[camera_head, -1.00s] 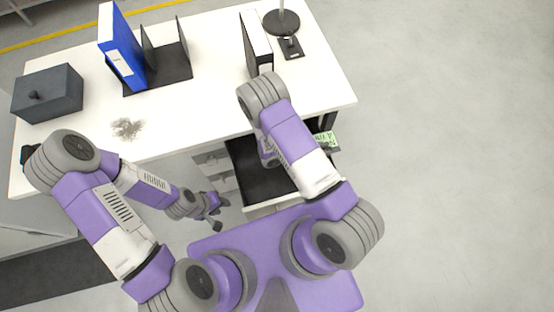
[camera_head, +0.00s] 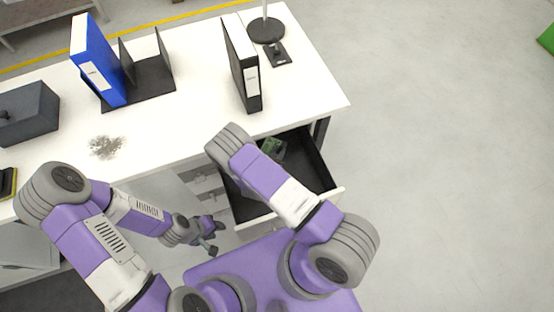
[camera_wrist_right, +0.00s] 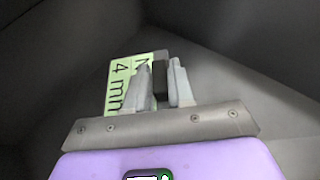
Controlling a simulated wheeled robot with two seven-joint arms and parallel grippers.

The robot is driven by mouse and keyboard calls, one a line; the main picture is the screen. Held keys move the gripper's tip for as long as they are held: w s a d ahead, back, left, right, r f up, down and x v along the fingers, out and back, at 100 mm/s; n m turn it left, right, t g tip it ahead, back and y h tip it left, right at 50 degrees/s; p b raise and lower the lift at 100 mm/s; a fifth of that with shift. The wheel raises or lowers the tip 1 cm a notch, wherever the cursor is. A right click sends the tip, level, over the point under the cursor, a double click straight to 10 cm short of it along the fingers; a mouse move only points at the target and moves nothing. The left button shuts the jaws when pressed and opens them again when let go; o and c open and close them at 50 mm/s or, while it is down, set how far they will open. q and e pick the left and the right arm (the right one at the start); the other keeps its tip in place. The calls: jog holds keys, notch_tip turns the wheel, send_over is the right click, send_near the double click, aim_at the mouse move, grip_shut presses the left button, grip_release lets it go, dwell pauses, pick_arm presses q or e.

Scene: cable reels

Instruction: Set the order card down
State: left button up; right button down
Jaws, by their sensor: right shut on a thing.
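The order card (camera_wrist_right: 120,88) is light green with dark print reading "4 mm" in the right wrist view. My right gripper (camera_wrist_right: 162,80) is shut on it, with a dark block-like part between the fingers. The right gripper is hidden behind my right arm there. I cannot tell whether the card touches the drawer floor. My left gripper (camera_head: 216,238) hangs low in front of the desk, its fingertips apart and empty.
The white desk (camera_head: 190,125) carries a black binder (camera_head: 243,70), a blue binder (camera_head: 95,60) in a black rack, a dark box (camera_head: 28,115) and a lamp base (camera_head: 266,30). The drawer's dark walls surround the right gripper.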

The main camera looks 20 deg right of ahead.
notch_tip(320, 180, down, 4)
jog(key=shift+r+b, duration=0.1)
jog(key=shift+b, duration=0.7)
jog(key=shift+r, duration=0.15)
jog(key=c, duration=1)
grip_release()
jog(key=p+v, duration=0.2)
jog(key=v, duration=0.4)
jog(key=shift+s+a+r, duration=0.15)
jog(key=shift+s+a, duration=0.05)
jog(key=shift+a, duration=0.05)
jog(key=shift+s+a+r+p, duration=0.1)
jog(key=shift+s+a+p, duration=0.15)
jog(key=shift+s+p, duration=0.1)
